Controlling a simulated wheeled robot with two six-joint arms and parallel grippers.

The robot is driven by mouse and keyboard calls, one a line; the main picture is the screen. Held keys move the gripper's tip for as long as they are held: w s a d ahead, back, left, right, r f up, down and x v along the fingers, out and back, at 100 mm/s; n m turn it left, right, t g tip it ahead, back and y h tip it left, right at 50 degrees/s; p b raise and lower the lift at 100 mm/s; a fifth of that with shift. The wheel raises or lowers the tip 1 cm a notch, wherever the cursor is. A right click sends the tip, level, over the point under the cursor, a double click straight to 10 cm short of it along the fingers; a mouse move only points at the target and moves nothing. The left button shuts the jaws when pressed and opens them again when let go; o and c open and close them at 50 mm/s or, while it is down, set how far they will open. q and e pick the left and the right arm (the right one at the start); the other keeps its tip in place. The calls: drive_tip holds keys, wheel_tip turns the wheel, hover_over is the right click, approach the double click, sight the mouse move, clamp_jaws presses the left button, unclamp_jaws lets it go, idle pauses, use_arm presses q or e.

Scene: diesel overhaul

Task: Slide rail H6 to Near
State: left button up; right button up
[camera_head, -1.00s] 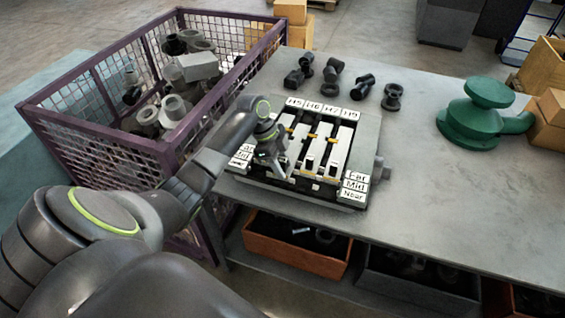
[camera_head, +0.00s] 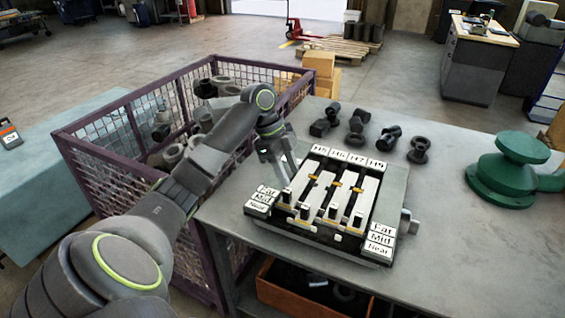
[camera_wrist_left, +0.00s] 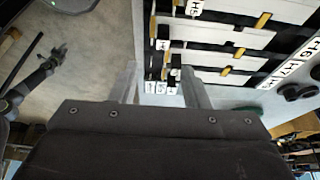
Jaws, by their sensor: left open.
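The rail block (camera_head: 372,200) sits on the grey bench with several pale rails side by side under the plates H5, H6, H7 and H9. Rail H6 (camera_head: 321,191) is second from the left, under its H6 plate (camera_head: 338,155). Its dark upright handle (camera_head: 305,212) stands toward the front end; which row it lines up with I cannot tell. Far, Mid and Near plates flank the block on the left (camera_head: 262,198) and right (camera_head: 380,240). My left gripper (camera_head: 284,178) is open, beside the block's left edge by rail H5. In the left wrist view its fingers (camera_wrist_left: 160,90) are apart with nothing held.
A purple mesh crate (camera_head: 68,145) with metal parts stands left of the bench. Dark fittings (camera_head: 357,124) lie behind the block and a green housing (camera_head: 505,182) stands to the right. The bench (camera_head: 435,225) is clear between block and housing. An orange bin (camera_head: 285,292) sits below.

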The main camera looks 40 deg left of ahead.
use_arm(q)
drive_tip(key=shift+b+v, duration=0.3)
drive_tip(key=shift+v, duration=1.7)
drive_tip(key=shift+s+f, duration=0.1)
